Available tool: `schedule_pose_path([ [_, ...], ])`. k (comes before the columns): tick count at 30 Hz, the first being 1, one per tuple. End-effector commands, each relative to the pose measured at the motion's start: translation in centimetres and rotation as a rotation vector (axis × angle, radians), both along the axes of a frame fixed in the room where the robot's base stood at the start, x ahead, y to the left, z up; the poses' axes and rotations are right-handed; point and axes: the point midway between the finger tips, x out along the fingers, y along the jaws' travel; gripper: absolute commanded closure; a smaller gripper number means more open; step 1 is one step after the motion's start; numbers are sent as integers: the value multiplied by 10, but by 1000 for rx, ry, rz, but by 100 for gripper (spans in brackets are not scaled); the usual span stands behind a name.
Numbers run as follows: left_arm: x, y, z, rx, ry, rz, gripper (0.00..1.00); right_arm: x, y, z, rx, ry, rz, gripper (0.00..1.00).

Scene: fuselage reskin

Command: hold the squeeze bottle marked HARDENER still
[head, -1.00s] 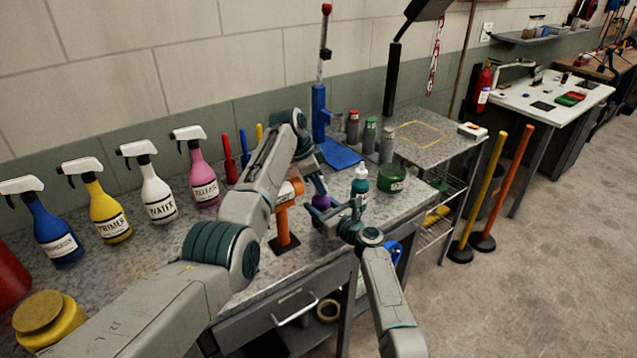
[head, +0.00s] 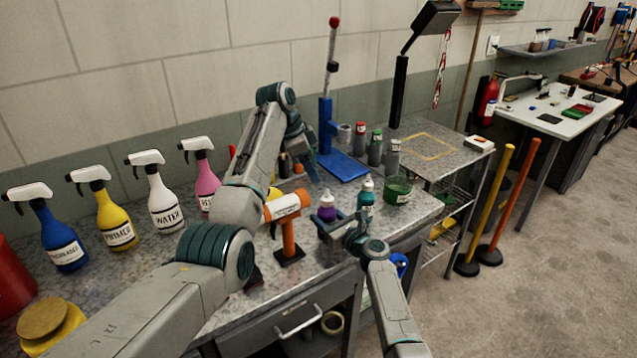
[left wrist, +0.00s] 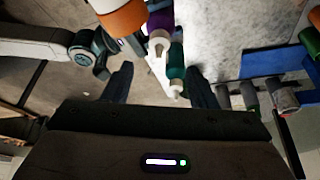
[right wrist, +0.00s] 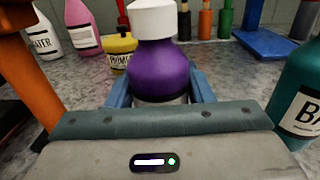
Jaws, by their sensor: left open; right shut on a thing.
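A purple squeeze bottle with a white cap (head: 327,207) stands upright at the bench's front edge; its label is mostly hidden, so I cannot read it. My right gripper (head: 346,232) is shut around its lower body, and in the right wrist view the purple bottle (right wrist: 158,75) sits between the fingers. My left gripper (head: 306,160) is open and empty, above and behind the bottle. The purple bottle also shows in the left wrist view (left wrist: 160,20). A teal bottle (head: 366,198), its label starting "BA" in the right wrist view (right wrist: 300,100), stands just right of it.
An orange stand (head: 289,238) with an orange and white cylinder is left of the purple bottle. A green cup (head: 398,190), several small bottles and a blue-based press (head: 342,166) stand behind. Spray bottles (head: 165,205) line the left. The bench's front edge is close.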

Motion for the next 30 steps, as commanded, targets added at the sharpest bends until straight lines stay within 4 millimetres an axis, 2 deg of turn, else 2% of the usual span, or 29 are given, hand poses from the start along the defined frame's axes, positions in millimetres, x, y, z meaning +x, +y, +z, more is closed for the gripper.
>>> schedule_pose_path([
  [6, -2, 8, 20, 0, 0, -1, 48, 0, 0, -1, 0, 1, 0, 80],
  [19, -3, 7, 21, 5, 2, 28, 48, 0, 0, 0, 1, 1, 0, 80],
  [23, -9, 0, 19, 18, 2, 154, 48, 0, 0, 0, 1, 1, 0, 80],
  [30, -26, -7, 20, 17, -2, 486, 48, 0, 0, 0, 0, 1, 0, 80],
])
